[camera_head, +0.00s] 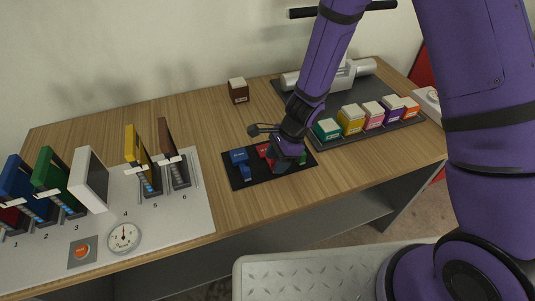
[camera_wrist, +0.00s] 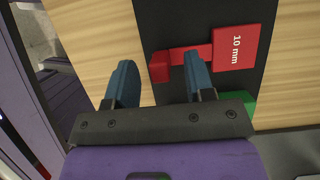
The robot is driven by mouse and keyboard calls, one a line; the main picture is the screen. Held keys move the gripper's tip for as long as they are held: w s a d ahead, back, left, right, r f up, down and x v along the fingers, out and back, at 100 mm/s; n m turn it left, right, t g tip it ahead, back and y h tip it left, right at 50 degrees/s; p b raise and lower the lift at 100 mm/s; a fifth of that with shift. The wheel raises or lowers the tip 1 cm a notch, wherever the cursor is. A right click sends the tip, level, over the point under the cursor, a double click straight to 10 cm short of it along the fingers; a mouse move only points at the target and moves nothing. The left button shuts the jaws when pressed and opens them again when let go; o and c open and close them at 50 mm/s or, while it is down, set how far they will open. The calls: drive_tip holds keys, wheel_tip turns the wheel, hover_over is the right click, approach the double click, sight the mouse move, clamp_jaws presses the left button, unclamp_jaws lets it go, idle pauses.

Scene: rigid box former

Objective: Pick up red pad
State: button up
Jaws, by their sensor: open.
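The red pad (camera_wrist: 236,47) has a flat plate marked "10 mm" and a narrow bar ending in a raised red block. It lies on a dark mat (camera_wrist: 185,20). In the head view the red pad (camera_head: 263,150) is partly hidden by my gripper (camera_head: 284,160). In the wrist view my gripper (camera_wrist: 160,62) is open, with two blue fingers. The red end block appears between the fingertips, and the right finger covers part of the bar. I cannot tell whether the fingers touch it.
A blue pad (camera_head: 240,157) lies left on the mat, and a green one (camera_head: 302,158) right. Several coloured blocks (camera_head: 352,118) stand in a row behind right. A brown block (camera_head: 238,90) stands at the back. Upright coloured panels (camera_head: 50,172) and a gauge (camera_head: 124,237) are left.

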drive_tip(key=shift+a+f, duration=0.2)
drive_tip(key=shift+f, duration=0.35)
drive_tip(key=shift+c, duration=0.5)
clamp_jaws()
drive_tip(key=shift+r, duration=0.15)
